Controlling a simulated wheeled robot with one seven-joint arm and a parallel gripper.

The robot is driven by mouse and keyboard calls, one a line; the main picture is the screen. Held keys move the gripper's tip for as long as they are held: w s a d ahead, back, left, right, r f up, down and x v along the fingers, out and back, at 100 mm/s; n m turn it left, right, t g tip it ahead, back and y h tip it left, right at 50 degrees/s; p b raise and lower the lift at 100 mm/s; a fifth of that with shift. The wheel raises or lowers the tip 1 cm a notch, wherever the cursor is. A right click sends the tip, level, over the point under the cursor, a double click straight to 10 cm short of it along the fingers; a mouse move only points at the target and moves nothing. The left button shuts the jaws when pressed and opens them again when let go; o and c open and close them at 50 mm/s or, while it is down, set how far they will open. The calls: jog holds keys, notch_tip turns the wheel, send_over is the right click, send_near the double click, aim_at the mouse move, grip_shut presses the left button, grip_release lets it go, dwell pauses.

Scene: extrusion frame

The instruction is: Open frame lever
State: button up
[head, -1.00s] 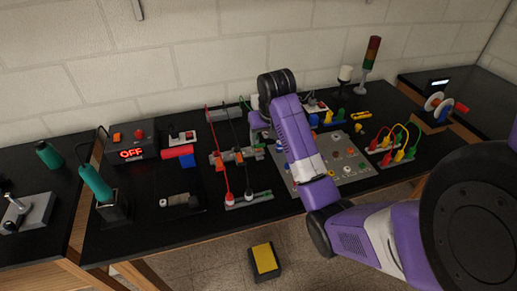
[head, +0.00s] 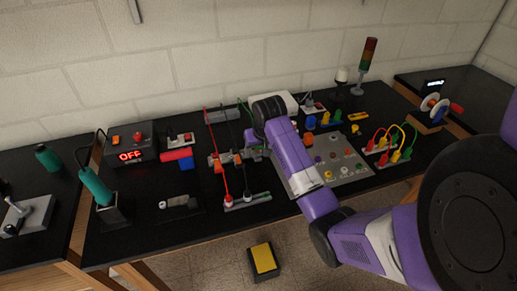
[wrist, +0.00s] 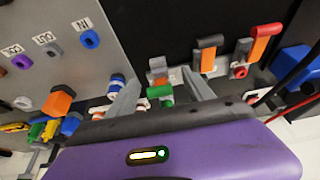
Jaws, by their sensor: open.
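A green-handled piece (wrist: 160,91) lies between my fingers, nearer the palm. My gripper (wrist: 163,88) is open, its two grey fingers apart and pointing toward the row, with no grip on anything visible. In the head view the orange levers (head: 226,157) stand on the black bench, left of my gripper, which my wrist mostly hides.
A grey panel (head: 345,172) with knobs and buttons lies right of my gripper. Red and black cables (head: 219,150) rise at the left. A white box (head: 280,101) stands behind my wrist. Bare black bench top (head: 140,225) shows at the front left.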

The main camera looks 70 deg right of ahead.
jog(key=c, duration=1.3)
jog(key=shift+a+f, duration=0.15)
jog(key=shift+a, duration=0.05)
jog(key=shift+s+a+f+t+h+b, duration=0.1)
jog(key=shift+a+f+t+h+b, duration=0.1)
jog(key=shift+t+h+b, duration=0.3)
jog(key=shift+s+d+t+h, duration=0.1)
jog(key=shift+t+h, duration=0.2)
jog(key=shift+r, duration=0.1)
jog(key=o, duration=1.3)
jog(key=b+v, duration=0.1)
jog(key=v, duration=0.6)
jog(key=shift+a+r, duration=0.2)
jog(key=shift+r, duration=0.1)
